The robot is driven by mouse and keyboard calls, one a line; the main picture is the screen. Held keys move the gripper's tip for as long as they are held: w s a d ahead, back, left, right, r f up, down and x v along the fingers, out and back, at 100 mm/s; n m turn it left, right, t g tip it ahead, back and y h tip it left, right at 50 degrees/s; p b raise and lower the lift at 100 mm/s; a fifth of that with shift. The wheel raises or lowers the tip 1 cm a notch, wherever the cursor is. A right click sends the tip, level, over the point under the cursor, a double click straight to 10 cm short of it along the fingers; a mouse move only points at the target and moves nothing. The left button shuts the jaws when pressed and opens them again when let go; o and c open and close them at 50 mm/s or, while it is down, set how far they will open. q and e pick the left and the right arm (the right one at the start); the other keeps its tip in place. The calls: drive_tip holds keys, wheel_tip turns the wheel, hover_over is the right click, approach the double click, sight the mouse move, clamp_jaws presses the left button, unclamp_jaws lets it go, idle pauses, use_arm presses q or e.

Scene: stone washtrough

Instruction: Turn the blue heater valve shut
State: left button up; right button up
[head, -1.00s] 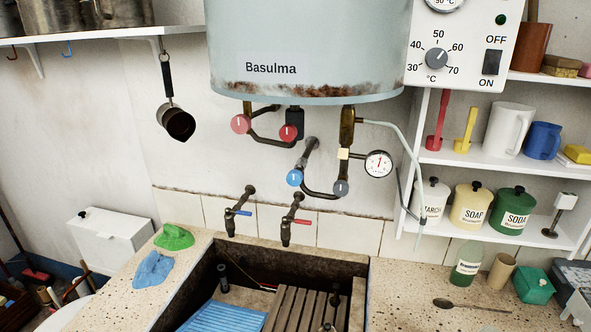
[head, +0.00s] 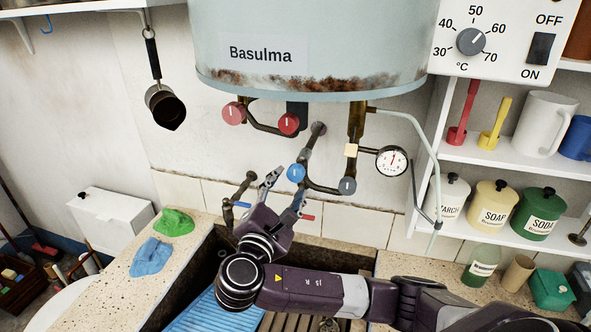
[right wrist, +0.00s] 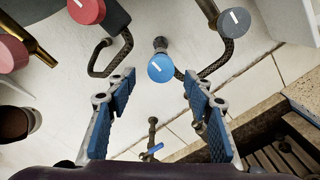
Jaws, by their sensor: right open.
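The blue heater valve (head: 296,173) is a round knob with a white mark, on a pipe under the pale blue heater (head: 300,50). My right gripper (head: 287,182) is open and empty, just in front of the knob. In the right wrist view the blue valve (right wrist: 161,68) lies ahead, between and slightly beyond the fingertips (right wrist: 158,85). No contact shows. Its white mark runs diagonally there. My left gripper is not in view.
Two red knobs (head: 233,114) (head: 289,124) and a grey knob (head: 347,186) sit close by on the pipes. A round gauge (head: 391,161) is to the right. A tap (head: 228,213) is low at left, above the stone trough (head: 205,262).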

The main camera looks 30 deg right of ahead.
sight(294, 176)
drive_tip(key=p+x, duration=0.1)
drive_tip(key=x, duration=0.4)
drive_tip(key=shift+d+p, duration=0.1)
drive_tip(key=shift+p, duration=0.3)
drive_tip(key=shift+w+d, duration=0.15)
drive_tip(key=shift+w, duration=0.05)
drive_tip(key=shift+f, duration=0.1)
drive_tip(key=c, duration=1.2)
